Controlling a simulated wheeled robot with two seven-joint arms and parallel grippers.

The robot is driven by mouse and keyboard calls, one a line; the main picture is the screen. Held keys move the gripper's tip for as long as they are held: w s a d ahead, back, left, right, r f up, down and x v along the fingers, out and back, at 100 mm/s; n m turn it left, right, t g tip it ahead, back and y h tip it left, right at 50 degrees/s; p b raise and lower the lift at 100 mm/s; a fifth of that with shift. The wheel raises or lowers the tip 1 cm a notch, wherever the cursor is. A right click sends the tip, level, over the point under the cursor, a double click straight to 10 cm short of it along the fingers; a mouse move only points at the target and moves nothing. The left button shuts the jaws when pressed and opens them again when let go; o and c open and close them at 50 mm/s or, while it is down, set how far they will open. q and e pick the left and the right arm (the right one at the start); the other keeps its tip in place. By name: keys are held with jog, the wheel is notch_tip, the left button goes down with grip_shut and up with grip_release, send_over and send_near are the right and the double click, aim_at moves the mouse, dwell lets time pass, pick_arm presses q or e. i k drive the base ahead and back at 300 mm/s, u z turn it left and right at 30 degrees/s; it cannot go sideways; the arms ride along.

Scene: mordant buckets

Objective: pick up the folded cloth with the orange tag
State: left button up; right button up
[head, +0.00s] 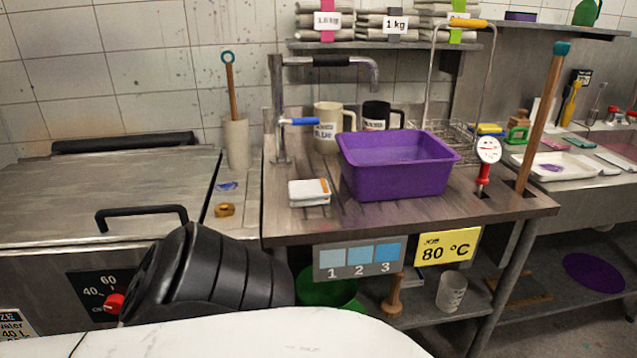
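Folded pale cloths lie in three stacks on the wall shelf at the top. The left stack (322,36) has a pink band and a weight label, the middle stack (375,33) a dark band and a "1 kg" label. The right stack (446,35) has a green band and is partly hidden by a wire carrier's handle. I see no clearly orange tag on these stacks. A small white item (309,193) with an orange-brown strip lies on the bench; I cannot tell whether it is cloth. Neither gripper is in view.
A purple tub (397,165) stands mid-bench, with two mugs (330,127) behind it and a tap (279,110) to the left. A wooden pole (543,115) and the wire carrier (447,130) rise at the right. The lidded vat (80,190) at left has a black handle.

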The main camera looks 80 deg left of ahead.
aim_at(316, 192)
jog(key=u, duration=1.7)
